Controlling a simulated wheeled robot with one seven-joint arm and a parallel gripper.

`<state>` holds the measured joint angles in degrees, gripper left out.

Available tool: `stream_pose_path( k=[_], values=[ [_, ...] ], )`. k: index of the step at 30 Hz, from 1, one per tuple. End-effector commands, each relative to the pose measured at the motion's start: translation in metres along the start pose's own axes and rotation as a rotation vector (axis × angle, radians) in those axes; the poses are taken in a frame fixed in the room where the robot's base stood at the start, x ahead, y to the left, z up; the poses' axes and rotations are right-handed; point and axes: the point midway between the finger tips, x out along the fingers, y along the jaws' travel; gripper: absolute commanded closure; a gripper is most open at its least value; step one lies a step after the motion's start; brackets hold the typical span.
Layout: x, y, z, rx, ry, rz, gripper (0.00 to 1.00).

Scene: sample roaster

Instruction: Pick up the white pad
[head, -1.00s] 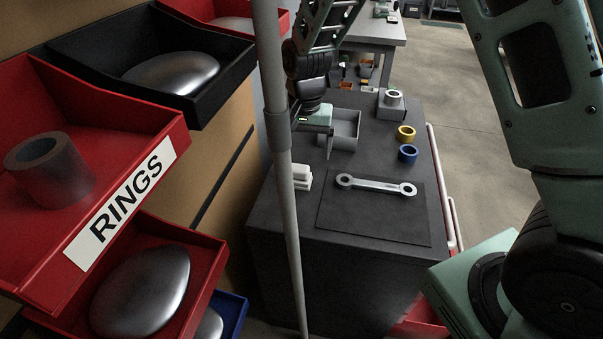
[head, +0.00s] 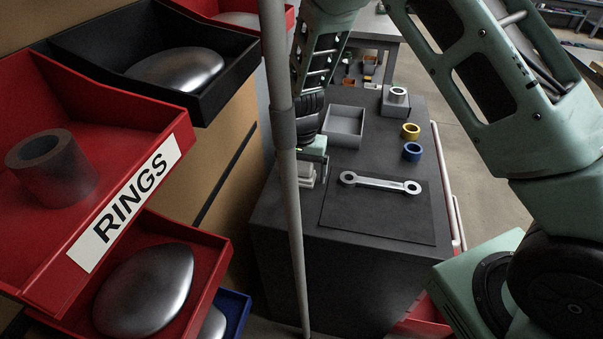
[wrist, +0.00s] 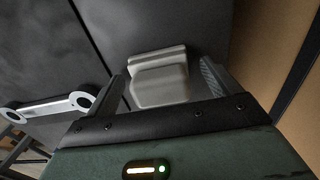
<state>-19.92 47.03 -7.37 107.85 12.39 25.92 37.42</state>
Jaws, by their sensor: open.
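The white pad (head: 306,178) is a small pale block with a stepped shape, on the dark bench top near its left edge. My gripper (head: 312,168) is right over it in the head view and hides part of it. In the wrist view the pad (wrist: 158,82) shows between the two fingers of my gripper (wrist: 164,86). The fingers are open, one on each side of the pad, with a gap to each. I cannot tell how far above the pad the fingertips are.
A metal link with two ringed ends (head: 380,183) lies on a dark mat (head: 375,220) to the right. A grey open bin (head: 343,127), a yellow ring (head: 410,131) and a blue ring (head: 412,151) stand behind.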

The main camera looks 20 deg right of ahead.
Motion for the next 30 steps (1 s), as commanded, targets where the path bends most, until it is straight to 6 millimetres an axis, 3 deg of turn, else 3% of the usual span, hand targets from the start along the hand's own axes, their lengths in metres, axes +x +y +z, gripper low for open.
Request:
stream_pose_path(
  k=[3, 4, 9, 12, 23, 30],
  values=[
    [0.000, 0.000, 0.000, 0.000, 0.000, -0.001, 0.11],
    [0.000, 0.000, 0.000, 0.000, 0.000, 0.000, 0.16],
    [-0.001, 0.000, 0.000, 0.000, 0.000, 0.000, 0.62],
    [-0.001, 0.000, 0.000, 0.000, 0.001, -0.001, 0.66],
    [-0.008, 0.003, -0.001, 0.000, 0.002, -0.003, 0.66],
    [-0.043, 0.003, -0.001, 0.000, 0.004, -0.004, 0.66]
  ],
)
